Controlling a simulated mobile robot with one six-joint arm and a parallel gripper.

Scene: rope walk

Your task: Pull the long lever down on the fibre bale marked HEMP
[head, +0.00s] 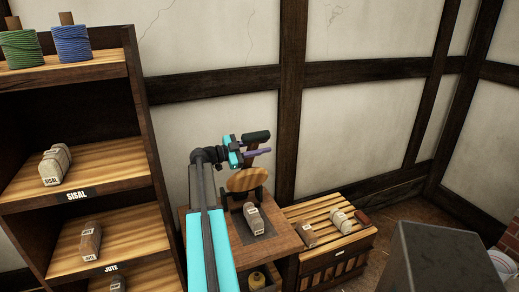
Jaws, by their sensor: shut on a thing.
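The long lever (258,136) has a dark round grip and stands raised above the wooden press, its shaft running down behind a round wooden plate (243,181). A grey-beige fibre bale (254,217) with a white label lies on a dark pad in front of the plate. The label is too small to read. My gripper (256,147), with purple fingers, is shut on the lever at or just below its grip. My arm hides the left part of the press.
A shelf (140,90) at the left holds spools and bales over SISAL and JUTE signs. A slatted crate (365,238) right of the press carries a small bale (306,234) and a pale roll (341,220). A dark grey block (440,255) stands front right.

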